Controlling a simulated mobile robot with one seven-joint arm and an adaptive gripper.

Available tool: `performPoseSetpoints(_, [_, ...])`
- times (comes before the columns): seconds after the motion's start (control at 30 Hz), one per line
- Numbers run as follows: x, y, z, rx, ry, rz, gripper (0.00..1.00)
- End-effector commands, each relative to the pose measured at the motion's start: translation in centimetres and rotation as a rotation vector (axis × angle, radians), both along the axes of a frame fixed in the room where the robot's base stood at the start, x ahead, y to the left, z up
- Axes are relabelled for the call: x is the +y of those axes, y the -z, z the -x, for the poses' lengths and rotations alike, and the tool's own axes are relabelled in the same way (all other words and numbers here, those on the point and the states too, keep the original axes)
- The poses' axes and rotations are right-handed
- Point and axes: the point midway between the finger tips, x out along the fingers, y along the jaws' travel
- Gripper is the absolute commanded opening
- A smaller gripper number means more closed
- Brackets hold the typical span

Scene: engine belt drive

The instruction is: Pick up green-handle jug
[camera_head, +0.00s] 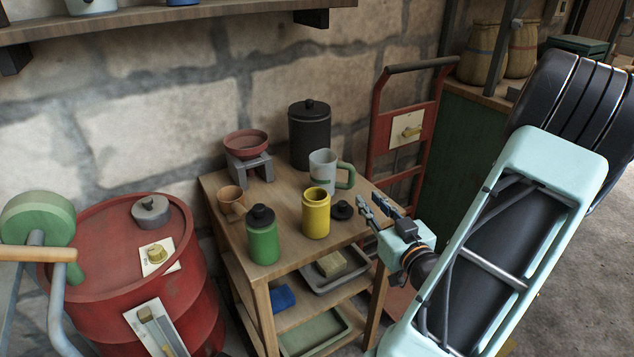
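The jug (322,171) is pale grey with a green handle (346,176) on its right side and a green band low on its body. It stands upright at the back right of the wooden table top. My gripper (370,205) is at the table's right edge, in front of and to the right of the jug, apart from it. Its two fingers point up and left and are spread, with nothing seen between them.
A yellow jar (316,214) stands in front of the jug, with a small black lid (342,210) beside it. A green jar (262,236), a black canister (310,135), a terracotta cup (231,203) and a red bowl on a stand (246,144) share the wooden table (285,255). A red hand truck (379,130) stands behind.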

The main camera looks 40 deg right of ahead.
Motion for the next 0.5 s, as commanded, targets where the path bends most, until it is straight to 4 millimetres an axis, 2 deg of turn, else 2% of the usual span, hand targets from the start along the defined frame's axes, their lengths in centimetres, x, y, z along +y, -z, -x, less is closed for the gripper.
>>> performPoseSetpoints(0.13, [-0.1,-0.4,0.0,-0.063,0.0,-0.025,0.21])
performPoseSetpoints(0.4, [-1.3,-0.5,-3.9,-0.066,-0.004,-0.026,0.21])
performPoseSetpoints(0.5, [-1.6,-0.5,-4.8,-0.064,-0.002,-0.027,0.21])
